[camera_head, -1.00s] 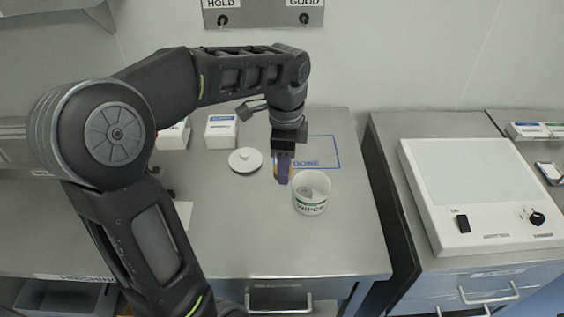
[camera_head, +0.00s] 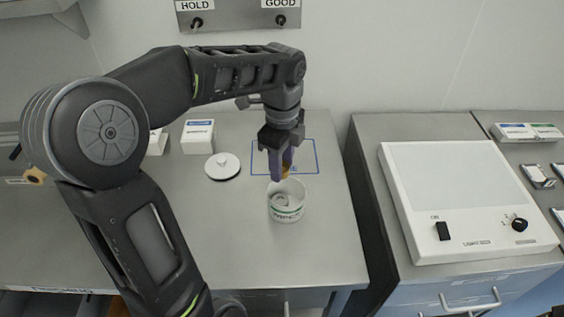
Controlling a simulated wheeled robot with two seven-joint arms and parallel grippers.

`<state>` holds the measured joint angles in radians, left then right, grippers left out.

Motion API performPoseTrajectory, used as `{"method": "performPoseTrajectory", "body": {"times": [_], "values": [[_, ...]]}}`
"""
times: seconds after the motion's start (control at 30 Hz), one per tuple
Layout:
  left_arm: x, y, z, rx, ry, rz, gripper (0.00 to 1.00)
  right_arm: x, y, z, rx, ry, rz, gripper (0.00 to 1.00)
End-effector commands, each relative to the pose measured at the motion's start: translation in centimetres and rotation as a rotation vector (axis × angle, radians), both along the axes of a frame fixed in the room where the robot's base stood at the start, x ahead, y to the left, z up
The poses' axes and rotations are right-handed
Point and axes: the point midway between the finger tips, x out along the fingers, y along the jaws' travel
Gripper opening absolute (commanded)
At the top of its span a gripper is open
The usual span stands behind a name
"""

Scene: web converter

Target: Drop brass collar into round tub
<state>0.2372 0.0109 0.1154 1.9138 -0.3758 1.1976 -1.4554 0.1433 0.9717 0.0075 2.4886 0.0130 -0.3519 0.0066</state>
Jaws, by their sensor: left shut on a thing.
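The round tub (camera_head: 286,209) is a white, open cup with a green-marked label, standing on the steel bench. Something pale and rounded shows inside it. My left gripper (camera_head: 283,173) points down just above the tub's back rim. It is shut on a small brass-coloured piece, the brass collar (camera_head: 286,170), mostly hidden by the fingers. My right gripper is not in view.
A blue outlined square (camera_head: 310,157) is marked on the bench behind the tub. White boxes (camera_head: 198,136) stand at the back left. A white light box (camera_head: 460,200) sits on the right bench, across a gap. The bench front is clear.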

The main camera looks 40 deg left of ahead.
Motion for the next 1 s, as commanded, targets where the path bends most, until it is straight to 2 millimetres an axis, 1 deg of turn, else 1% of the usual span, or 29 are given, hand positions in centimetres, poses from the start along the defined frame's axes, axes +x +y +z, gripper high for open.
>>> {"method": "performPoseTrajectory", "body": {"times": [0.03,0.3,0.43,0.6,0.87,0.9,1.0], "values": [[0.0,0.0,-0.6,0.0,0.0,0.0,0.0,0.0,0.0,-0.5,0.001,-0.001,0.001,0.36],[0.0,0.0,-3.7,0.0,0.0,0.0,0.0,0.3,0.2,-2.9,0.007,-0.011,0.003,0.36],[0.0,0.0,-5.0,0.0,0.0,0.001,0.0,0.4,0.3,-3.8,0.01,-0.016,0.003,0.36],[0.0,0.0,-5.7,0.0,0.0,0.001,0.0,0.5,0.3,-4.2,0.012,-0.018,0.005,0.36],[0.0,0.0,-5.6,0.0,0.0,0.001,0.0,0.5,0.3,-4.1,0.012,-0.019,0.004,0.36],[0.0,0.0,-5.6,0.0,0.0,0.001,0.39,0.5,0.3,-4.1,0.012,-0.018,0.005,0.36],[0.0,0.0,-5.6,0.0,0.0,0.001,0.47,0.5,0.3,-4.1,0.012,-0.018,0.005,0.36]]}}
